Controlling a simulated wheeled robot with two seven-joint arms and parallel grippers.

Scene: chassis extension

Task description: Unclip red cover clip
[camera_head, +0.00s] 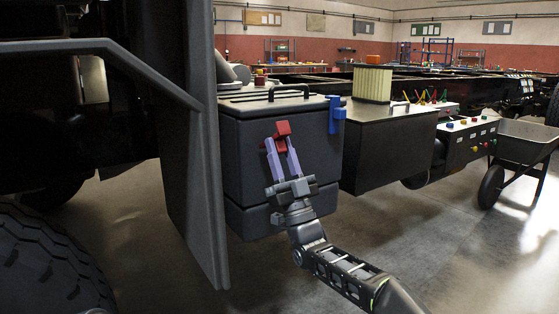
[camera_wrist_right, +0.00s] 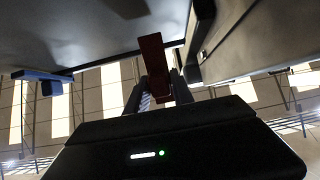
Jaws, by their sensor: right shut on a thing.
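The red cover clip (camera_head: 282,129) is on the front face of the dark grey box (camera_head: 240,150), near its upper edge, in the head view. My right gripper (camera_head: 280,145) reaches up from below, its two purple fingers shut on the red clip. In the right wrist view the clip (camera_wrist_right: 153,62) stands between the fingertips (camera_wrist_right: 157,92), close to the dark surfaces of the box. Whether the clip still touches the box cannot be told. A blue clip (camera_head: 337,118) is on the box's right edge; a blue part (camera_wrist_right: 45,80) shows at left in the wrist view. My left gripper is not in view.
A dark frame post (camera_head: 195,150) with a bar stands left of the box, with a large tyre (camera_head: 45,265) below. A black case (camera_head: 385,150) with a cream filter (camera_head: 372,84) is to the right. A wheelbarrow (camera_head: 522,143) stands farther right. The floor in front is open.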

